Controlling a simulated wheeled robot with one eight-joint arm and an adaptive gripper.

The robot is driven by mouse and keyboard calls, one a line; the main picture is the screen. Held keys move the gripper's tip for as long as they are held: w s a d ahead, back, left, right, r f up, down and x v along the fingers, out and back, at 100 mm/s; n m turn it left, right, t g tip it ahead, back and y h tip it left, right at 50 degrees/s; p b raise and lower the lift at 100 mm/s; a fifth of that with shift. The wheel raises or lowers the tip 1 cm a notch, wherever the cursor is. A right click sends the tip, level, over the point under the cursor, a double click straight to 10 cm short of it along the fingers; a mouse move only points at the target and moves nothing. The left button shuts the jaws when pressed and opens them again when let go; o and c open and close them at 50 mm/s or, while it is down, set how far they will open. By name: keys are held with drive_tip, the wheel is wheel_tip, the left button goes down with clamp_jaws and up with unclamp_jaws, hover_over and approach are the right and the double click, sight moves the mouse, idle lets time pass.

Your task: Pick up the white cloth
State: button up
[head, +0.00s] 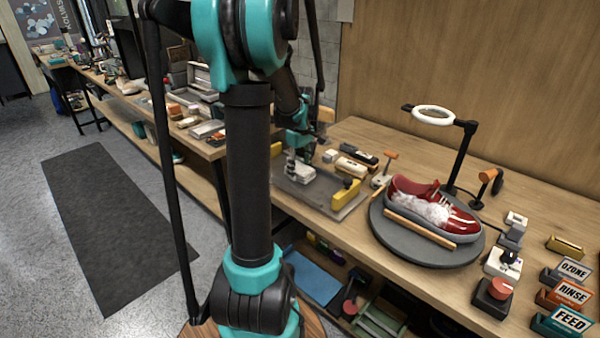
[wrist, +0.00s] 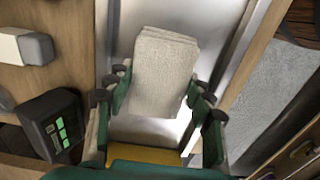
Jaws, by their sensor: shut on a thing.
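The white cloth (wrist: 162,68) is a folded, textured pad that shows between my fingers in the wrist view. In the head view the cloth (head: 304,172) is small and pale, at the grey metal tray (head: 318,192) on the bench. My gripper (wrist: 158,92) is shut on the cloth, with a green finger on each side of it. In the head view my gripper (head: 292,158) points down at the tray, and my arm hides part of the bench. I cannot tell whether the cloth touches the tray.
Yellow blocks (head: 346,194) stand at the tray's edge. To the right, a red sneaker (head: 462,222) with white foam sits on a round grey turntable (head: 380,226) beneath a ring lamp (head: 433,115). A dark device with green lights (wrist: 55,125) stands left of the tray.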

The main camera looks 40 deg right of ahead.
sight(300, 168)
wheel_tip(300, 168, up, 20)
idle(0.6)
drive_tip(key=o, duration=0.5)
drive_tip(key=c, duration=0.4)
